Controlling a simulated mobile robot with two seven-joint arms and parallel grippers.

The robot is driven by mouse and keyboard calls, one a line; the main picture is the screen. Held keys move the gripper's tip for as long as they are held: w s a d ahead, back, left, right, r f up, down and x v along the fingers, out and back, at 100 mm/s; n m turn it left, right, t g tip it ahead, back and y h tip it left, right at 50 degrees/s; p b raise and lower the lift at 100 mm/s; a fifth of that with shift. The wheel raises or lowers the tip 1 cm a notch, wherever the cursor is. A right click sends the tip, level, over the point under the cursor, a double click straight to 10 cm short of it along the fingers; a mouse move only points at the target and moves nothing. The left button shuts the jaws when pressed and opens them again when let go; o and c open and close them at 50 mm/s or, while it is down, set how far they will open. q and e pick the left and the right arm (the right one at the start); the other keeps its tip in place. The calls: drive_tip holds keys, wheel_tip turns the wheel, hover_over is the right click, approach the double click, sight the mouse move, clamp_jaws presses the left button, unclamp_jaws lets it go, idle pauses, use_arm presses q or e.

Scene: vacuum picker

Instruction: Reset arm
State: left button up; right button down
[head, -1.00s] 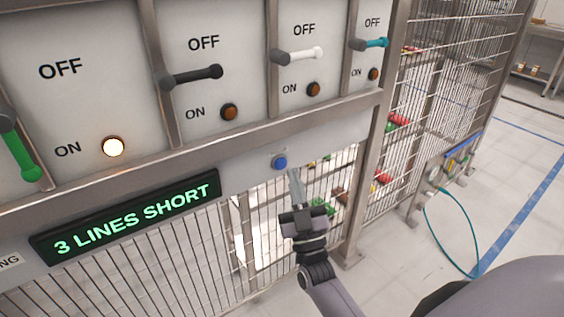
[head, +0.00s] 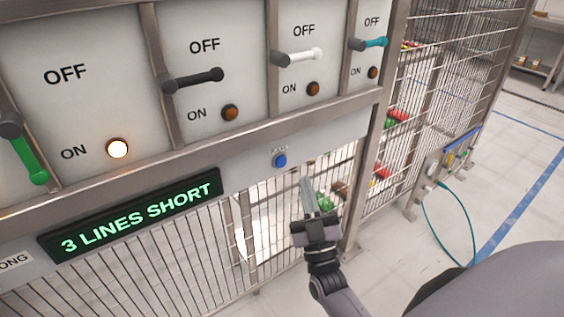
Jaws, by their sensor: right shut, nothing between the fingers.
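My right gripper (head: 306,184) is shut and empty, with its fingers pointing up in front of the mesh fence. It is below and to the right of a blue push button (head: 280,160) on the grey panel, apart from it. My left gripper is not in view. The green lever (head: 29,160) at the left points down, and the lamp beside it (head: 117,148) is lit. The black lever (head: 192,79), white lever (head: 299,56) and teal lever (head: 367,43) lie level near their OFF marks, with their lamps dark.
A sign (head: 130,217) reads "3 LINES SHORT". A wire mesh fence (head: 140,265) runs under the panel, with red and green items behind it. A teal hose (head: 432,225) hangs from a unit at the right. The floor at the right is mostly clear.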

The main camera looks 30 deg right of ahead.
drive_tip(key=s+a+f+n+g+y, duration=0.25)
drive_tip(key=a+f+g+y, duration=0.35)
drive_tip(key=f, duration=0.5)
drive_tip(key=s+a+f+m+g+y, duration=0.1)
drive_tip(key=s+a+f+g, duration=0.1)
drive_tip(key=s+f+g, duration=0.4)
drive_tip(key=s+a+f+m+g+y, duration=0.1)
drive_tip(key=s+a+f+g+y, duration=0.2)
drive_tip(key=s, duration=0.4)
use_arm(q)
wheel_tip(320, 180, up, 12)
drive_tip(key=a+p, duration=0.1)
drive_tip(key=p, duration=1.3)
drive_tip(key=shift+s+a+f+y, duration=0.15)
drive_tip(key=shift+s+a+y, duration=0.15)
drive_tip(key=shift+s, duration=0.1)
use_arm(e)
wheel_tip(320, 180, up, 11)
drive_tip(key=d+h, duration=0.1)
drive_tip(key=d, duration=0.1)
drive_tip(key=shift+s+n+g+h, duration=0.3)
drive_tip(key=shift+s+n+h, duration=0.05)
drive_tip(key=shift+h, duration=0.05)
drive_tip(key=shift+f, duration=0.1)
